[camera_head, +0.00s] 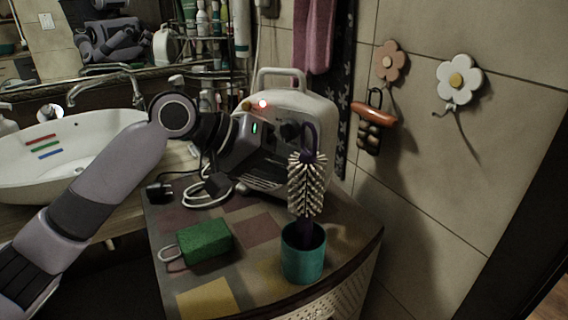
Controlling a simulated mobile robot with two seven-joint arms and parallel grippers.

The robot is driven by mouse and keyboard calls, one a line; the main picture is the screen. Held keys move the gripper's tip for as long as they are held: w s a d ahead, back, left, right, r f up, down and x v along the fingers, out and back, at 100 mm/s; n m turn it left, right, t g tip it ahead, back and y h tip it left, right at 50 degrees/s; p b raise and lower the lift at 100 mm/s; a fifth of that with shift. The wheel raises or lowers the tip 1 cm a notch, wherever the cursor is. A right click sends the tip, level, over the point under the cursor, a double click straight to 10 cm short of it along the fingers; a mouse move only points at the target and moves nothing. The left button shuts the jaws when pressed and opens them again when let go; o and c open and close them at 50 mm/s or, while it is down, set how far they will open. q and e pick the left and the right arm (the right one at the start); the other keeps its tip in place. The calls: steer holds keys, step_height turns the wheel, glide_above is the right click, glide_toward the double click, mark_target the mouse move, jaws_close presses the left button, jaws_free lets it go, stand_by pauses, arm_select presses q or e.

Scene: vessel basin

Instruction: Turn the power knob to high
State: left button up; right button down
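A pale appliance (303,101) with a top handle stands at the back of the patchwork-topped cabinet. Its front panel carries a lit red light (262,103), a green-lit indicator (254,128) and a dark round knob (290,130). The knob's marking is too small to read. My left gripper (232,138) is dark and sits at the left side of the panel, left of the knob. It covers part of the panel's left side. I cannot tell its finger opening or whether it touches the panel. My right gripper is out of view.
A teal cup (303,262) holding a bristle brush (306,185) stands in front of the appliance. A green sponge (205,243), a black plug (159,191) and a white cable (205,193) lie on the cabinet top (205,297). The basin (95,145) is at left, a tiled wall at right.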

arm_select(q)
steer(key=shift+a+r, duration=0.1)
steer(key=v, duration=0.7)
steer(key=shift+o, duration=0.6)
